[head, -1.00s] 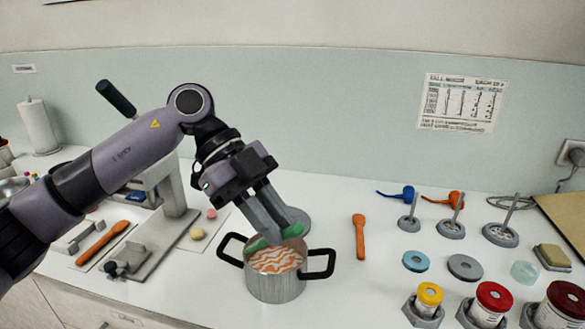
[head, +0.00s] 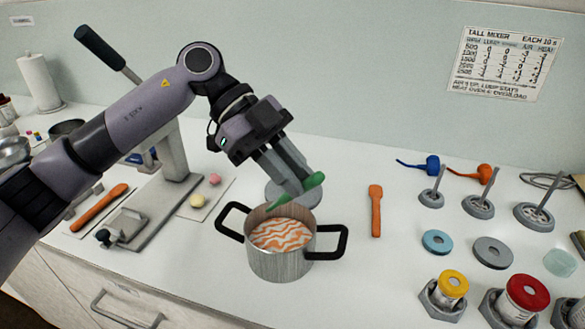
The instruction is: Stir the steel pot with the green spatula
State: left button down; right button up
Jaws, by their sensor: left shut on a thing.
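The steel pot (head: 281,265) stands on the white counter with two black handles. Orange and white streaked contents (head: 281,234) show inside it. My left gripper (head: 297,186) is shut on the green spatula (head: 314,180) above the back rim of the pot. My right gripper is not in view.
An orange spatula (head: 376,212) lies right of the pot. Metal stands (head: 477,204), discs (head: 493,252) and lidded jars (head: 447,295) fill the right side. A lever press (head: 170,200) stands left, near pink and yellow balls (head: 198,201). A grey disc lies behind the pot.

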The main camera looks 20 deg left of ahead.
pick_arm(q)
jog(key=shift+f+b, duration=0.65)
jog(key=shift+f, duration=0.2)
notch_tip(320, 180, down, 7)
jog(key=b, duration=0.1)
jog(key=shift+r+b, duration=0.2)
jog(key=shift+b, duration=0.2)
jog(key=shift+s, duration=0.1)
